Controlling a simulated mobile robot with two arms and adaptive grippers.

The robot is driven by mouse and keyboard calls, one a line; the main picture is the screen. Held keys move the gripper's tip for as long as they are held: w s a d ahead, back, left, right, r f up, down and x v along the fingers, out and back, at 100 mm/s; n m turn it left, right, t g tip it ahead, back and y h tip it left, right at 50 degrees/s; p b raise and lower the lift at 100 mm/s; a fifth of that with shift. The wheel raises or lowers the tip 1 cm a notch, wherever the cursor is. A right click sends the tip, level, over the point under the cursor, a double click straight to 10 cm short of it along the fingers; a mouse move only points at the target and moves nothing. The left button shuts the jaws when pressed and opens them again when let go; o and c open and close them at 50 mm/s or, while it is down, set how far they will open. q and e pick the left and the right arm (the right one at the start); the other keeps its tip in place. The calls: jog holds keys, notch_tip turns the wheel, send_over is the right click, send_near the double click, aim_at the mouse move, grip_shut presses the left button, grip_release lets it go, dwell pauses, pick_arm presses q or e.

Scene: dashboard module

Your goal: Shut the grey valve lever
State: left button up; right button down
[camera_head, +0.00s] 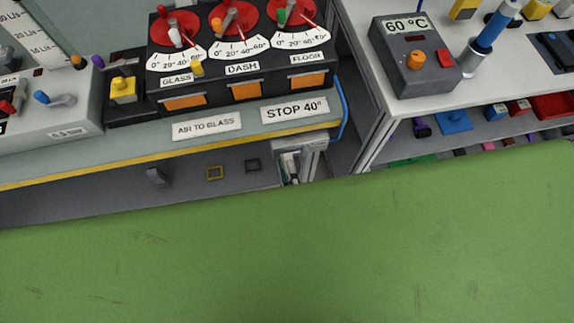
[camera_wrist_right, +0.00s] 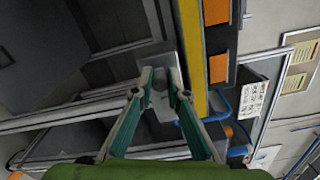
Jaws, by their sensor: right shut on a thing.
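In the right wrist view, my right gripper (camera_wrist_right: 159,92) has its fingertips closed around a small grey part that I take to be the grey valve lever (camera_wrist_right: 158,100). It stands in front of a grey plate (camera_wrist_right: 165,65) beside the yellow bench edge. In the head view, the gripper (camera_head: 290,163) shows small below the bench front, at a light grey bracket (camera_head: 312,144). The lever cannot be made out clearly there, and its exact angle is hard to tell. My left gripper is not in view.
The bench's yellow front edge (camera_head: 130,168) runs just above the gripper. A black panel with several dials (camera_head: 237,69) stands on the bench. A blue hose (camera_head: 342,108) hangs at its right end. A white table (camera_head: 356,40) stands to the right. A green surface covers the lower head view.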

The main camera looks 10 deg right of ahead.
jog(key=shift+w+r, duration=0.2)
jog(key=shift+r, duration=0.05)
jog(key=c, duration=2)
grip_release()
jog(key=shift+w+a+f, duration=0.1)
jog(key=s, duration=0.7)
jog(key=shift+s, duration=0.3)
